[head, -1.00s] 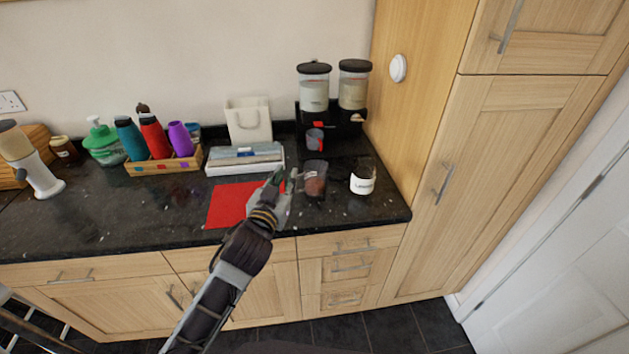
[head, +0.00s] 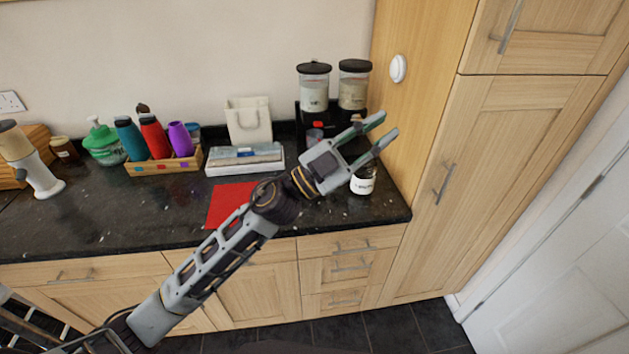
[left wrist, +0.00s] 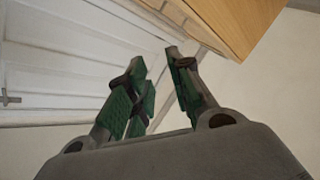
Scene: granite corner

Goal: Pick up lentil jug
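The clear jug with reddish-brown contents, seen earlier right of the red mat, is now hidden behind my left gripper. My left gripper (head: 387,126) is raised over the right part of the counter, its fingers pointing up and right, apart and empty. The left wrist view also shows its green-padded fingers (left wrist: 156,58) spread, with nothing between them. A labelled jar (head: 363,183) stands just beyond the gripper; its label is too small to read. My right gripper is in neither view.
A red mat (head: 229,205) lies on the dark counter (head: 120,215). Behind it are a white tray (head: 245,168), a wooden bottle crate (head: 165,164) and a white bag (head: 248,120). Dispensers (head: 313,92) stand back right, beside a tall cupboard (head: 490,170).

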